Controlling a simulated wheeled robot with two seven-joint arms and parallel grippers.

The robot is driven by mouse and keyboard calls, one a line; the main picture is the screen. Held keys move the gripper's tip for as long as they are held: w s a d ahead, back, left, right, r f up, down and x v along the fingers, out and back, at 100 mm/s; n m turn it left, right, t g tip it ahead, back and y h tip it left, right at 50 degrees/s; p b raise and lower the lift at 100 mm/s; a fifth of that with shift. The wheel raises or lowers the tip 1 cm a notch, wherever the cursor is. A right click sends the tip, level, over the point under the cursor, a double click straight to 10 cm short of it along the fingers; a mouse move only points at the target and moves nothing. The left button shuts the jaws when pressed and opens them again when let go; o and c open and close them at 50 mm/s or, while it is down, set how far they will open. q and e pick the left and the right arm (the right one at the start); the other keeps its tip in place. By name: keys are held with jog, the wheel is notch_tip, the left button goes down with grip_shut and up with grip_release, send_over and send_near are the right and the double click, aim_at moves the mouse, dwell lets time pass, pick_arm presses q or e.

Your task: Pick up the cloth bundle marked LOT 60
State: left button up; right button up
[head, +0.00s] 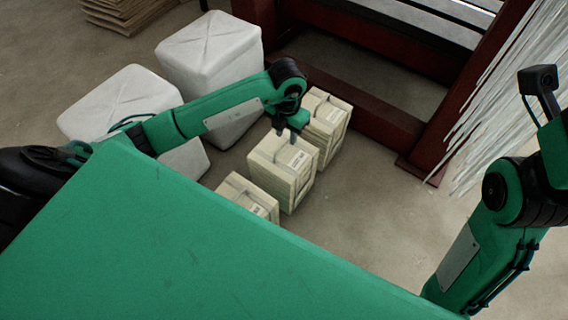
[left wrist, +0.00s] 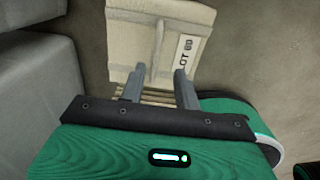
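The cloth bundle marked LOT 60 shows in the left wrist view (left wrist: 136,42), a cream stack with a raised band across its top and a white label. In the head view, the bundle under my left gripper is the middle one of three (head: 272,172); its label is too small to read there. My left gripper (head: 286,134) is over the top of this bundle. In the left wrist view its two fingers (left wrist: 158,88) stand apart at the bundle's near edge, with nothing clearly clamped between them. My right arm is at the right edge of the head view; its fingertips do not show.
Similar bundles stand behind (head: 329,118) and in front (head: 243,192), close to the middle one. Large white wrapped bales (head: 210,50) are to the left. A dark red frame (head: 375,118) and hanging pale strands (head: 510,90) are behind and right. Floor right of the bundles is clear.

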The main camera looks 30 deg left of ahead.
aim_at(284, 143)
pick_arm(q)
jog(key=shift+a+f+b, duration=0.2)
jog(key=shift+f+b, duration=0.85)
jog(key=shift+f, duration=0.55)
jog(key=shift+a+f+b, duration=0.2)
jog(key=shift+f+b, duration=0.85)
jog(key=shift+f, duration=0.5)
jog(key=shift+c, duration=0.2)
grip_shut()
jog(key=shift+r, duration=0.15)
